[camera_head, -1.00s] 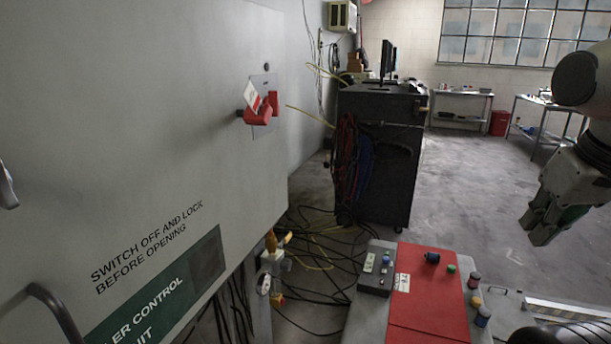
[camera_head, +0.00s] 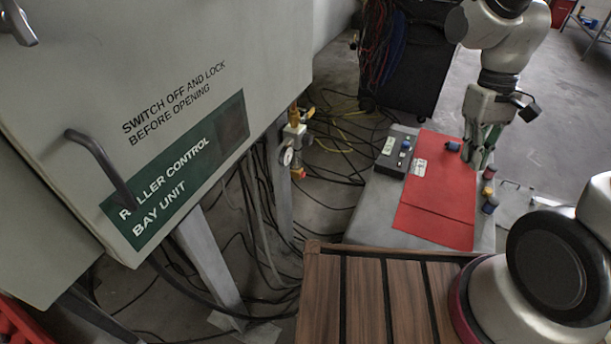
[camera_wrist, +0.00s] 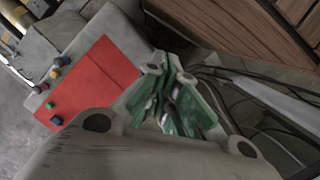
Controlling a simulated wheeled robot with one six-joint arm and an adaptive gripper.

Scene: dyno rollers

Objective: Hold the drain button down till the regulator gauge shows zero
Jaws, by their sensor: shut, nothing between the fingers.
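The regulator (camera_head: 294,132) hangs under the right end of the control cabinet in the head view, with brass and pale parts. Its round white gauge (camera_head: 287,156) faces left; the needle is too small to read. A small red and orange piece (camera_head: 298,173) at the regulator's bottom may be the drain button; I cannot tell for sure. My gripper (camera_head: 477,164) is shut and empty, fingers pointing down over the right side of the red mat, well to the right of the regulator. Its green fingers (camera_wrist: 178,108) also show in the wrist view. The regulator is not recognisable there.
A grey bench with a red mat (camera_head: 437,190), a control box (camera_head: 395,152) and several coloured knobs lies below my gripper. Cables hang and lie around the cabinet's leg (camera_head: 212,262). The cabinet (camera_head: 200,40) overhangs at left. A slatted wooden surface (camera_head: 365,300) is in front.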

